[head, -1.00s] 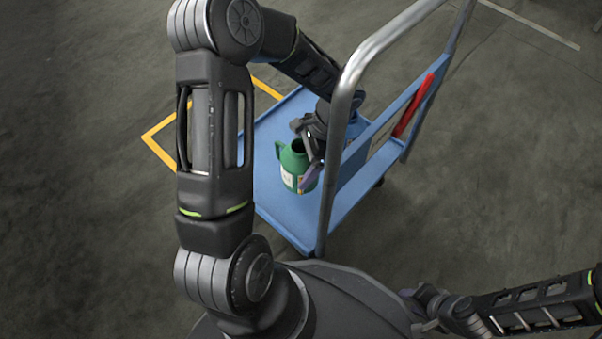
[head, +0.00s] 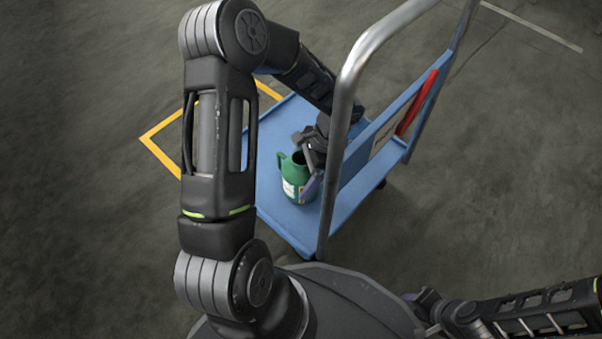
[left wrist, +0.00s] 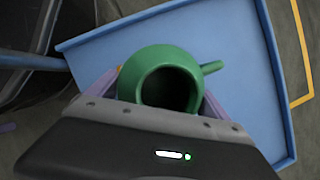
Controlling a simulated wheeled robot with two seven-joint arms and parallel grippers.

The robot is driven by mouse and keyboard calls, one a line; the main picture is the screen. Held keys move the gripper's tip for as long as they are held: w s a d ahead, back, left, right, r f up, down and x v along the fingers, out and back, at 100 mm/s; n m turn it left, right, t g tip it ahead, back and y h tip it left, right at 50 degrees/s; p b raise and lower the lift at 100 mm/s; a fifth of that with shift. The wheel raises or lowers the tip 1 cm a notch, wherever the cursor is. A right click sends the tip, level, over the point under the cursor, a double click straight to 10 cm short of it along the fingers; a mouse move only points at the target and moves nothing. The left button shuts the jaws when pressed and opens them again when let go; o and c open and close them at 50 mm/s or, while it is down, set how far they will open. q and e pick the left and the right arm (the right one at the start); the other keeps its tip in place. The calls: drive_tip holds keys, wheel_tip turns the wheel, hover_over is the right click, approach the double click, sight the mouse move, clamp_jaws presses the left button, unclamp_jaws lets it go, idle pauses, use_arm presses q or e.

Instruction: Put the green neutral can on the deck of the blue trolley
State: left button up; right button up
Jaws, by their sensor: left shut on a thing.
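The green can (head: 296,190) has a side handle, an open mouth and a pale label. It is upright over the blue trolley's deck (head: 283,222), at or just above it; I cannot tell whether it touches. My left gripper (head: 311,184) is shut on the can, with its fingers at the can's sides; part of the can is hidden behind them. In the left wrist view the can (left wrist: 168,78) sits between the fingers with the blue deck (left wrist: 232,42) behind it. My right gripper (head: 428,311) is low at the right, away from the trolley; its jaw opening is unclear.
The trolley's grey push handle (head: 341,120) rises close beside my left gripper. A blue end panel with a red item (head: 417,103) stands to the right. Yellow floor lines (head: 160,133) lie at the left. The deck around the can looks bare.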

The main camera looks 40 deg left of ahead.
use_arm(q)
drive_tip(key=o, duration=1.8)
drive_tip(key=shift+f, duration=0.1)
drive_tip(key=p+v, duration=0.5)
drive_tip(key=v, duration=0.7)
drive_tip(key=shift+p, duration=0.3)
